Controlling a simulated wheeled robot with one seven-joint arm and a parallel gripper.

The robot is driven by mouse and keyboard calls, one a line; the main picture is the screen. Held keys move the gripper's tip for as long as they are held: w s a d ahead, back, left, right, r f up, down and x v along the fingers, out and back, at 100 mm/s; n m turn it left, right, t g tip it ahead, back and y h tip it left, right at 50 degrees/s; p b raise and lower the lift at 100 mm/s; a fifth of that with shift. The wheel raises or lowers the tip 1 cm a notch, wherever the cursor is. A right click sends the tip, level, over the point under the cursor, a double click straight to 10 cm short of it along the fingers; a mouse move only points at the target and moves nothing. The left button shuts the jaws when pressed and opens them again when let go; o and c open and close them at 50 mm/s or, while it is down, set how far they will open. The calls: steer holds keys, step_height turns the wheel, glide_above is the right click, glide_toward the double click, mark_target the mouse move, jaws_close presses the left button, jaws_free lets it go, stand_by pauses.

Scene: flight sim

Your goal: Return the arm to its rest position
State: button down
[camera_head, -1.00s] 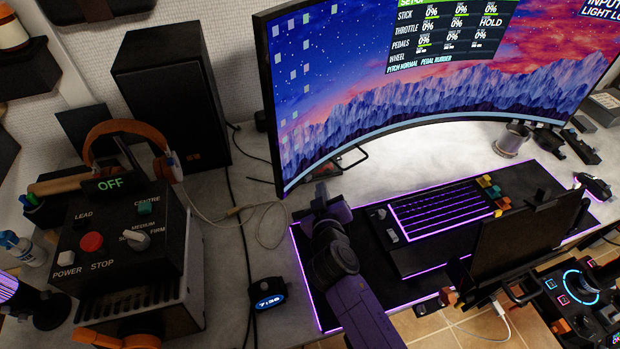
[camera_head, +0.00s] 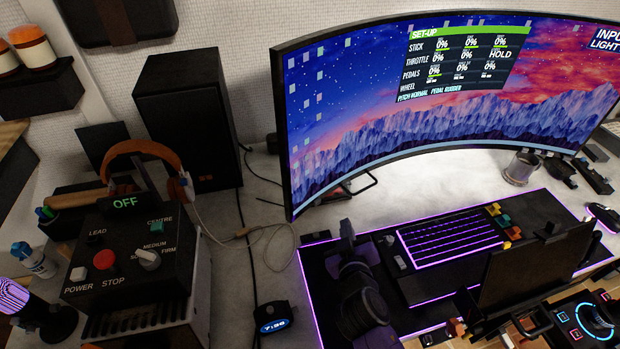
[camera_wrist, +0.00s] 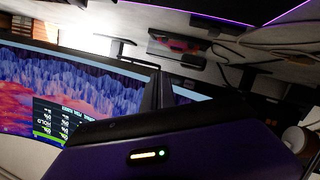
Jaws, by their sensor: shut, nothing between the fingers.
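My arm (camera_head: 361,300) shows in the head view as dark joints over the left part of the purple-lit desk mat (camera_head: 313,291), in front of the monitor. The gripper's exact distance from the monitor cannot be told.
The curved monitor (camera_head: 400,110) stands behind. A black keyboard (camera_head: 455,238) and a dark upright panel (camera_head: 530,270) are to the right. A control box (camera_head: 130,255), a speaker (camera_head: 185,120) and a small clock (camera_head: 272,317) are to the left.

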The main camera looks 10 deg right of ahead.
step_height(320, 180, up, 4)
steer(key=a+n+t+y, duration=0.1)
steer(key=a+t+y, duration=0.1)
steer(key=a, duration=0.1)
steer(key=s+d+r+m, duration=0.1)
steer(key=s+r, duration=0.3)
steer(key=s, duration=1.6)
steer(key=s+d+r+m+g+y, duration=0.1)
steer(key=s+r, duration=0.3)
steer(key=s, duration=1.6)
steer(key=shift+s+d+r+m+y, duration=0.15)
steer(key=shift+s+r+m+y, duration=0.2)
steer(key=shift+m, duration=0.55)
steer(key=shift+w, duration=0.1)
